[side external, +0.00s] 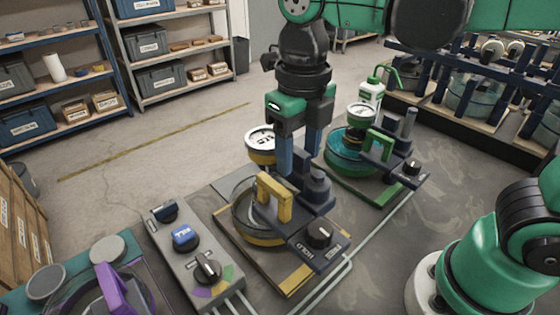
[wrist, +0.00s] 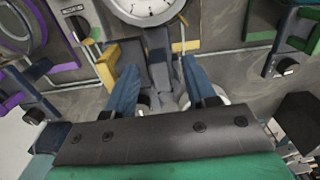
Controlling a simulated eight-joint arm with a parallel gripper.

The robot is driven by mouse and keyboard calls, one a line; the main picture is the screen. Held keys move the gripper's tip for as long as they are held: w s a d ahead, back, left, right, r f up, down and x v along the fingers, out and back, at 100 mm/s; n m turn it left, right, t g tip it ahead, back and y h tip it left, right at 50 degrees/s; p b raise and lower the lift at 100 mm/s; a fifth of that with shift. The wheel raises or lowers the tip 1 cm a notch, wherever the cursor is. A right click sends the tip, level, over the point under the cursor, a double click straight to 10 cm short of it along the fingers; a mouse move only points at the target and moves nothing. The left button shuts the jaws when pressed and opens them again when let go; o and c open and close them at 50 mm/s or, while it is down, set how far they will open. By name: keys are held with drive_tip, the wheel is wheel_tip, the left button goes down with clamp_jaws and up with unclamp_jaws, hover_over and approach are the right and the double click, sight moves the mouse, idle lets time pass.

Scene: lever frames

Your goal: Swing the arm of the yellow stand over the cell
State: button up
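The yellow stand (side external: 318,194) has a dark body, a yellow upright handle (side external: 273,198) and a round cell (side external: 244,225) with a clear wall and yellow base. Its white-faced gauge head (side external: 261,139) with a yellow rim sits toward the far side of the cell; it also shows at the top of the wrist view (wrist: 145,8). My gripper (side external: 299,168) points down over the stand, its blue fingers apart. In the wrist view, a dark grey part of the stand (wrist: 158,62) lies between the fingers (wrist: 160,95), with gaps visible on both sides. Contact is hard to judge.
A similar green stand (side external: 380,147) is close on the right, with a green-capped bottle (side external: 371,92) behind it. A control box (side external: 187,240) with knobs is on the left. A purple-handled stand (side external: 112,287) is at the lower left. A dark rack (side external: 480,90) stands back right.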

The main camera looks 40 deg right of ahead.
drive_tip(key=shift+r, duration=2.8)
drive_tip(key=m, duration=0.1)
drive_tip(key=f+m, duration=0.1)
drive_tip(key=m, duration=0.1)
drive_tip(key=shift+w+d+t, duration=0.1)
drive_tip(key=shift+d+t, duration=0.2)
drive_tip(key=shift+d, duration=0.1)
drive_tip(key=d+f+m+t, duration=0.3)
drive_tip(key=d+f+m, duration=0.1)
drive_tip(key=m, duration=1.2)
drive_tip(key=w+d+f+m+t, duration=0.1)
drive_tip(key=d+f+m+t, duration=0.2)
drive_tip(key=m, duration=1.4)
drive_tip(key=shift+d+f+t, duration=0.3)
drive_tip(key=shift+d+f, duration=0.35)
drive_tip(key=shift+f, duration=0.05)
